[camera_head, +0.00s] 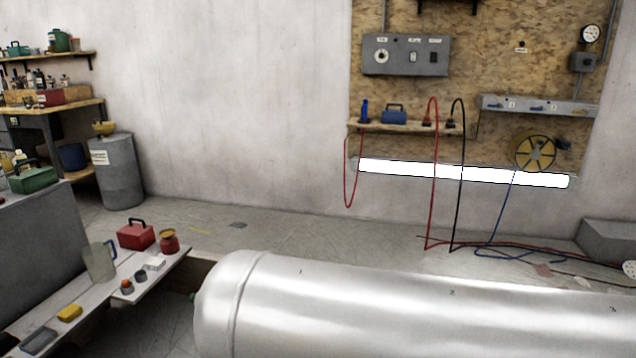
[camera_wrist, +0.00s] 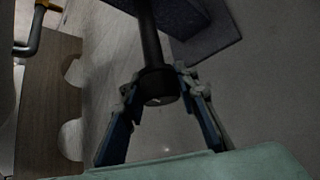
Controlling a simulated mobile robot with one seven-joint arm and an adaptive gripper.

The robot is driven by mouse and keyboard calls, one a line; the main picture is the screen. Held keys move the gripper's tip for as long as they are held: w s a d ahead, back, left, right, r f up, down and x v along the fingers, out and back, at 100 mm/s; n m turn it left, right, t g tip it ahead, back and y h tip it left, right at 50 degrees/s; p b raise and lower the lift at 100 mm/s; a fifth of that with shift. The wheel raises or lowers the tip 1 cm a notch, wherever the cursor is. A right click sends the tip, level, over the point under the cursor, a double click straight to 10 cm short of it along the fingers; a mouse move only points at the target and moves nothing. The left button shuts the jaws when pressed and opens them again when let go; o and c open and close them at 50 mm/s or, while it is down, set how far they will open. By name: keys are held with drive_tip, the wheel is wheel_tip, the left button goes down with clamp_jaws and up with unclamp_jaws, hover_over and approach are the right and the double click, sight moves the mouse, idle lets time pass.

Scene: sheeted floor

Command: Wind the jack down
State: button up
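In the wrist view a dark round bar (camera_wrist: 151,45), like a handle, comes down from the top edge and ends in a thicker round end. My gripper (camera_wrist: 157,84) has one blue-grey finger on each side of this end, and both fingertips appear to touch it. I cannot tell from this view what the bar joins at its far end. A dark grey block with a flat plate (camera_wrist: 208,40) lies behind it at the upper right; I cannot tell whether it is part of the jack. Neither the jack nor my gripper can be made out in the head view.
A big silver tank (camera_head: 420,310) fills the lower right of the head view. A low bench (camera_head: 150,283) with a jug and a red box stands left. Cables (camera_head: 500,249) lie on the floor by the wall. A brown notched board (camera_wrist: 48,110) is left in the wrist view.

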drive_tip(key=c, duration=0.4)
drive_tip(key=shift+r+h+p, duration=0.3)
drive_tip(key=shift+p, duration=0.65)
drive_tip(key=shift+o, duration=0.2)
drive_tip(key=shift+n+g+p, duration=0.3)
drive_tip(key=shift+n+p, duration=0.1)
drive_tip(key=shift+p, duration=0.2)
drive_tip(key=shift+d+f+n+h+p, duration=0.15)
drive_tip(key=shift+f+n+h+p, duration=0.2)
drive_tip(key=shift+h+p, duration=0.35)
drive_tip(key=shift+c, duration=0.2)
drive_tip(key=o, duration=1.1)
